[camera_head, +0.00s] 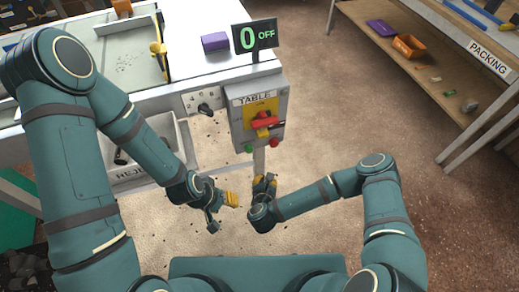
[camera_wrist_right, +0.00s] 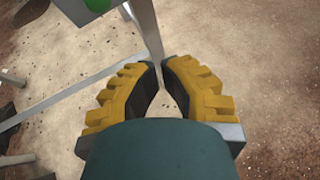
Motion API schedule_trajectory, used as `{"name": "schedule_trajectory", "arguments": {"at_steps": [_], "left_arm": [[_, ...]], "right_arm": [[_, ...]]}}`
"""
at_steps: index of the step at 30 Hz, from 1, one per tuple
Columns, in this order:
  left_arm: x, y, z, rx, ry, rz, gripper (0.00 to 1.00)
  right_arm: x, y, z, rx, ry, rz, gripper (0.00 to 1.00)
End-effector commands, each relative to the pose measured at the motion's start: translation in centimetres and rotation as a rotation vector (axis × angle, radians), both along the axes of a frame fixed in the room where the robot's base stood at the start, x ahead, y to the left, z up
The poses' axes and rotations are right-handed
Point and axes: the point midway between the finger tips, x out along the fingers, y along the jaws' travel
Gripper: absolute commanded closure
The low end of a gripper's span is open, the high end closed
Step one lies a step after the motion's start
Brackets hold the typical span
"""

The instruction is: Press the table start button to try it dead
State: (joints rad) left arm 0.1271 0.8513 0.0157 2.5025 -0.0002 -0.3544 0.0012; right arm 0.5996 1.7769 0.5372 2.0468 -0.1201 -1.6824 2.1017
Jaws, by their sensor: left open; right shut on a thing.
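The grey TABLE control box (camera_head: 257,100) hangs at the table's right end, with a red handle (camera_head: 264,123) on a yellow plate. At its bottom edge are a green button (camera_head: 248,149) and a red button (camera_head: 275,142). Green also shows at the top of the right wrist view (camera_wrist_right: 98,4). My right gripper (camera_head: 264,181) is below the box, apart from the buttons. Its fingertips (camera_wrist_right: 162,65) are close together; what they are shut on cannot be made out. My left gripper (camera_head: 224,209) is open, left of the right one and below the box.
A display (camera_head: 254,37) above the box reads 0 OFF. A numbered dial (camera_head: 204,107) is left of the box. A grey post (camera_head: 259,160) stands behind my right gripper. A packing shelf (camera_head: 375,35) is at upper right. The floor between is clear.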

Motion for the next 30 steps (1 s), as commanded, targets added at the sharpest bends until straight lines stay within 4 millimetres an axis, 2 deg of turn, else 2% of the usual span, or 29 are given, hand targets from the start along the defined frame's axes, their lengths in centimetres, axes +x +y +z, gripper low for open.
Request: {"name": "schedule_trajectory", "arguments": {"at_steps": [14, 20, 30], "left_arm": [[0.0, 0.0, -0.2, 0.0, 0.0, 0.0, 0.53], [0.1, 0.0, -0.8, 0.0, -0.003, 0.001, 0.53], [0.4, 0.1, -2.3, 0.002, -0.009, 0.003, 0.53]], "right_arm": [[0.3, 0.0, -0.1, 0.012, -0.003, -0.016, 1.0], [2.0, 0.6, -0.2, 0.011, -0.006, -0.016, 1.0], [6.2, 2.0, -0.2, 0.013, -0.005, -0.015, 1.0]]}}
